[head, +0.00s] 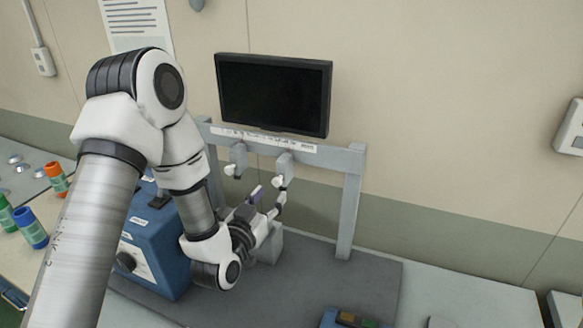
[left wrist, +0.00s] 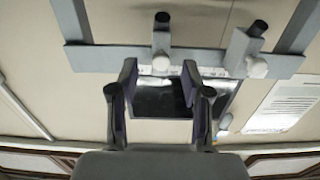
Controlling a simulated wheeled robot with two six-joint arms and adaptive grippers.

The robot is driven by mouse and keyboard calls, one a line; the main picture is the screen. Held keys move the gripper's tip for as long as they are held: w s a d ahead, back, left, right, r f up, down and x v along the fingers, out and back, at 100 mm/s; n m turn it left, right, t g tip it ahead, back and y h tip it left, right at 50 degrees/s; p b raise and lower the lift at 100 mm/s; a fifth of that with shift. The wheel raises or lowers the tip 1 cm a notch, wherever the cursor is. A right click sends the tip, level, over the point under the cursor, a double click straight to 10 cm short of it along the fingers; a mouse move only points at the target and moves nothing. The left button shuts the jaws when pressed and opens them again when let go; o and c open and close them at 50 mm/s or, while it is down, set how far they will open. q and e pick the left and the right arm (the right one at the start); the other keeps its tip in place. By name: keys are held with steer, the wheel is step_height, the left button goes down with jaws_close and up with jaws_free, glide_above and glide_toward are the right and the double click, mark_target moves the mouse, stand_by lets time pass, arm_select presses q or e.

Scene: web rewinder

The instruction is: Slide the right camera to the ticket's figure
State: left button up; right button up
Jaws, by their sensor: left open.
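The right camera (head: 284,163) is a grey block with a white knob, hanging from the grey crossbar (head: 340,158) of a frame. The left camera (head: 238,156) hangs beside it, apart. A pale strip with fine marks (head: 262,139) runs along the bar, too small to read. My left gripper (head: 268,200) is open and empty just below the right camera. In the left wrist view, which is upside down, the right camera's knob (left wrist: 161,64) lines up between the open fingertips (left wrist: 159,76); contact cannot be told. No ticket can be made out for certain. My right gripper is not in view.
A black monitor (head: 273,94) stands behind the bar. A blue machine box (head: 157,245) is left of my gripper, partly behind my arm. Several coloured spools or cups stand at far left, including an orange one (head: 56,178). The grey mat (head: 365,285) at right is mostly clear.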

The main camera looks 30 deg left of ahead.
mark_target(275, 182)
arm_select(q)
steer(key=shift+w+r, duration=0.2)
steer(key=shift+r, duration=0.15)
steer(key=w+p, duration=0.2)
steer(key=w, duration=0.1)
steer(key=w+p, duration=0.1)
steer(key=w, duration=0.1)
steer(key=shift+a+r, duration=0.15)
steer(key=shift+a, duration=0.1)
steer(key=shift+w, duration=0.35)
steer(key=shift+s, duration=0.4)
steer(key=shift+c, duration=0.3)
steer(key=shift+s+r, duration=0.2)
steer(key=c, duration=0.6)
jaws_close()
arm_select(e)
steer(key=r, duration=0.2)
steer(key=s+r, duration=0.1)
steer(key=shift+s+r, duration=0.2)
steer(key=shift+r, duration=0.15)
